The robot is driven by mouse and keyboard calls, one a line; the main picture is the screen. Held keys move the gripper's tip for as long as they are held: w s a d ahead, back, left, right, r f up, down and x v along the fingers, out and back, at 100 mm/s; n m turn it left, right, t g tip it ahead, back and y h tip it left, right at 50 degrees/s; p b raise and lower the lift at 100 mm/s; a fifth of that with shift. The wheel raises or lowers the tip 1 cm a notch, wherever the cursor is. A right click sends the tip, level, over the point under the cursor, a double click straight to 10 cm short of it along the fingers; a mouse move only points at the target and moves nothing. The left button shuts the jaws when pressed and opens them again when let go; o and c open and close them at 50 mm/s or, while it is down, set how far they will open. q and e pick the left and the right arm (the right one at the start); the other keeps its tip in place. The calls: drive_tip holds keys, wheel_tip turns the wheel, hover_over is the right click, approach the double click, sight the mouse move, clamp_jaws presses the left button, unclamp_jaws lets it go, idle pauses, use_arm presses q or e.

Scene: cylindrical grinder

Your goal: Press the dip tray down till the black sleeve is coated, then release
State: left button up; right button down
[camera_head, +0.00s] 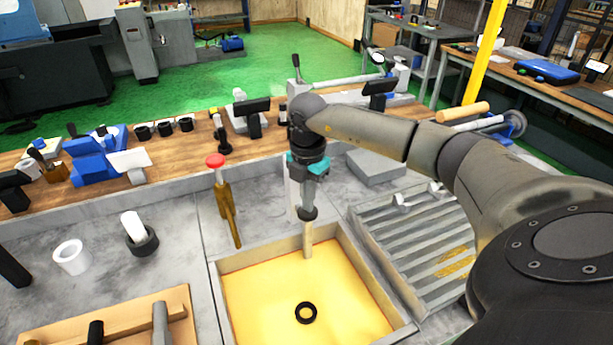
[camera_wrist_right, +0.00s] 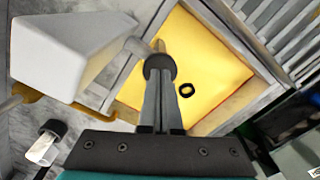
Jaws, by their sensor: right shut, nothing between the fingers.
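The dip tray (camera_head: 232,304) is a square, light-rimmed tray with a yellow inside. It also fills the upper middle of the right wrist view (camera_wrist_right: 213,60). A black ring, which looks like the black sleeve (camera_head: 305,322), lies flat in the yellow; it also shows in the right wrist view (camera_wrist_right: 181,93). A post (camera_head: 308,240) stands at the tray's far edge with a dark round knob (camera_wrist_right: 157,63) at its top. My right gripper (camera_head: 308,207) is shut and empty, pointing down, its tips at the knob. Whether they touch cannot be told. My left gripper is out of view.
A red-topped brass lever (camera_head: 228,205) stands left of the tray. A ribbed grey plate (camera_head: 420,240) lies right. A wooden bench (camera_head: 190,145) runs behind.

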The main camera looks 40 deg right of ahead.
drive_tip(key=shift+s+f+b, duration=0.15)
drive_tip(key=shift+f+b, duration=0.7)
drive_tip(key=shift+f, duration=0.8)
drive_tip(key=shift+r, duration=0.2)
idle(0.7)
wheel_tip(320, 180, up, 20)
drive_tip(key=p, duration=1.7)
idle(1.7)
idle(0.5)
